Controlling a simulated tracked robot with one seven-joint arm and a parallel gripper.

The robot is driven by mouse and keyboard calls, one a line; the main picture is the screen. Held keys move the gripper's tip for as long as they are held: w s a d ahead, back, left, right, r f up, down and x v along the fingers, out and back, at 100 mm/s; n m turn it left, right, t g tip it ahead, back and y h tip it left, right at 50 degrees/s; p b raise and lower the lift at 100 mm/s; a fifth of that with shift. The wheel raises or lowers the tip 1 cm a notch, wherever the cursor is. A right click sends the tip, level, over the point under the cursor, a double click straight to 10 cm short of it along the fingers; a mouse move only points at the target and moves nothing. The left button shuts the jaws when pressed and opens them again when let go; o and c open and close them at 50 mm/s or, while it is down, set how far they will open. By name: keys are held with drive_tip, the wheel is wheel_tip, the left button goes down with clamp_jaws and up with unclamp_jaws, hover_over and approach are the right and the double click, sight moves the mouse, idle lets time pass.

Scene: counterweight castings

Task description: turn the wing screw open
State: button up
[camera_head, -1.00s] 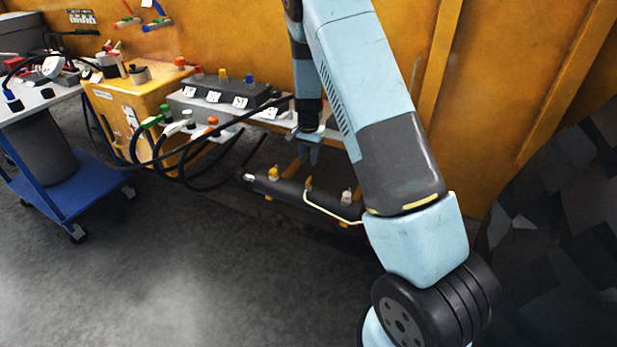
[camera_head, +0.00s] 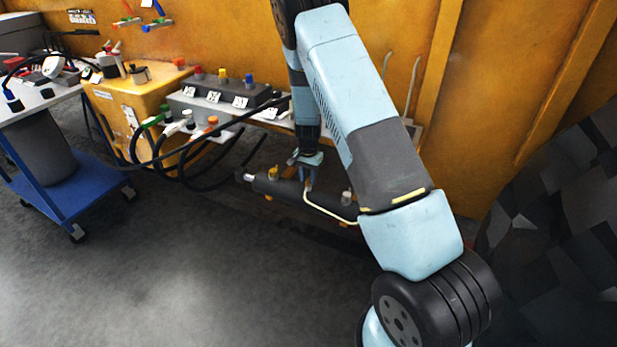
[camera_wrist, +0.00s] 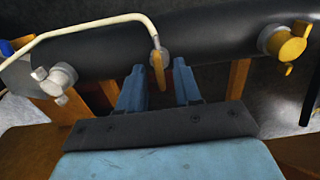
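A dark cylinder (camera_head: 285,190) lies low by the wall; it crosses the top of the wrist view (camera_wrist: 215,42). A yellow wing-shaped screw (camera_wrist: 289,44) sits on it at right in the wrist view, and at left in the head view (camera_head: 272,173). A pale wing-shaped screw (camera_wrist: 55,82) sits at the other end, also in the head view (camera_head: 346,196). Between them is a small orange-yellow fitting (camera_wrist: 157,68) where a cream tube ends. My gripper (camera_wrist: 160,84) is open and empty, its fingertips close to this middle fitting, one on each side. Contact cannot be told.
The bent cream tube (camera_wrist: 85,25) runs along the cylinder. A grey block with coloured caps (camera_head: 220,97), a yellow cabinet (camera_head: 125,100) and looping black hoses (camera_head: 185,178) stand to the left. A blue cart (camera_head: 60,185) is farther left. The floor in front is clear.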

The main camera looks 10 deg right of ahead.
clamp_jaws()
drive_tip(key=shift+n, duration=0.3)
drive_tip(key=n, duration=0.3)
drive_tip(key=shift+n, duration=0.3)
drive_tip(key=n, duration=0.4)
drive_tip(key=shift+n, duration=0.3)
drive_tip(key=n, duration=0.9)
drive_tip(key=shift+n, duration=0.3)
